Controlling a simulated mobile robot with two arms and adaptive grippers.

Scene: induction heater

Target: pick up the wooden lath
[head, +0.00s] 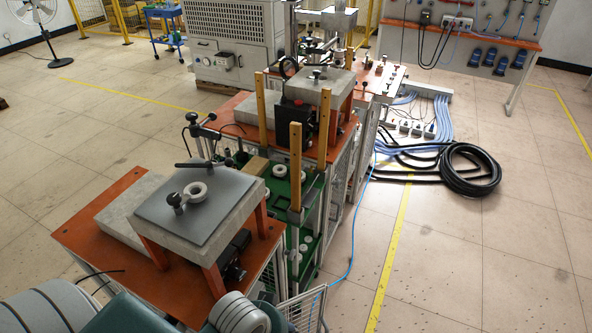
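Three pale wooden laths stand upright around the middle of the workstation. One lath (261,112) is at the left, beside a grey slab. A second lath (334,112) is at the right, by the edge of the raised block. The nearest lath (295,160) stands at the front right, above a metal frame post. I cannot tell which of them the task means. Grey and teal parts of my own arms show along the bottom edge. Neither of my grippers is in view.
A near orange-topped table (85,243) carries a raised grey plate (190,207) with a white ring and clamps. A green surface (278,187) with white rings lies behind it. A black hose coil (470,170) lies on the floor. The right floor is mostly clear.

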